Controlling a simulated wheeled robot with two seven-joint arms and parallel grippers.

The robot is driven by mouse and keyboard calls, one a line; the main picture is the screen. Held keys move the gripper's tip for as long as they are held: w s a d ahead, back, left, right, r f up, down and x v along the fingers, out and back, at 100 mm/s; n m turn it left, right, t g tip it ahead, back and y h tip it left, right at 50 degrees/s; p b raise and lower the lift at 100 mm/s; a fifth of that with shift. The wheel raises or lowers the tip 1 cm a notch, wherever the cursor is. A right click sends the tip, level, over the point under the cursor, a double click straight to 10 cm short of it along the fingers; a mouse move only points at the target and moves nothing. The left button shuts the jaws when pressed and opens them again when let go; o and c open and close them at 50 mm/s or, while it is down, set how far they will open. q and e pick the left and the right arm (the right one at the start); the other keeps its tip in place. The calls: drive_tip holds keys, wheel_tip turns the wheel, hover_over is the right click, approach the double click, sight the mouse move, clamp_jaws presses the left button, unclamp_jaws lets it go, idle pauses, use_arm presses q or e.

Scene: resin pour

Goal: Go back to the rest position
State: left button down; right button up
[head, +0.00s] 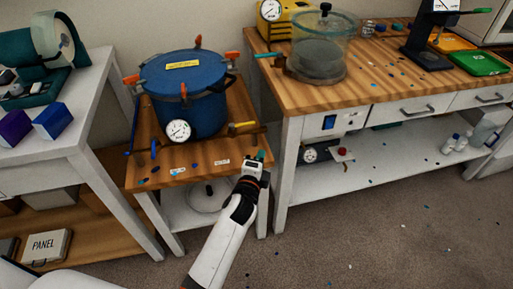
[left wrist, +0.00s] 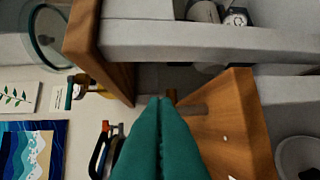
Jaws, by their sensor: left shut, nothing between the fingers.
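My left gripper (head: 260,157) is at the end of the white arm that rises from the bottom of the head view. It is over the front right corner of the small wooden-topped stand (head: 205,160), close to the lower right of the blue pressure pot (head: 207,112). Its teal fingers (left wrist: 160,100) are pressed together in the left wrist view, with nothing between them. The pot stands upright with its lid on and a round gauge (head: 178,131) at its front. My right gripper is not in view.
A hammer-like tool (head: 244,128) lies beside the pot. A long workbench (head: 385,92) on the right carries a clear chamber (head: 322,55) and trays. A white table (head: 75,100) on the left holds purple and blue boxes. The floor (head: 390,235) at right is open, with small scraps.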

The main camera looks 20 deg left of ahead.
use_arm(q)
drive_tip(key=shift+s+d+r, duration=0.1)
drive_tip(key=shift+s+d, duration=0.2)
drive_tip(key=shift+s, duration=0.2)
drive_tip(key=shift+s+d, duration=0.25)
drive_tip(key=shift+s, duration=0.2)
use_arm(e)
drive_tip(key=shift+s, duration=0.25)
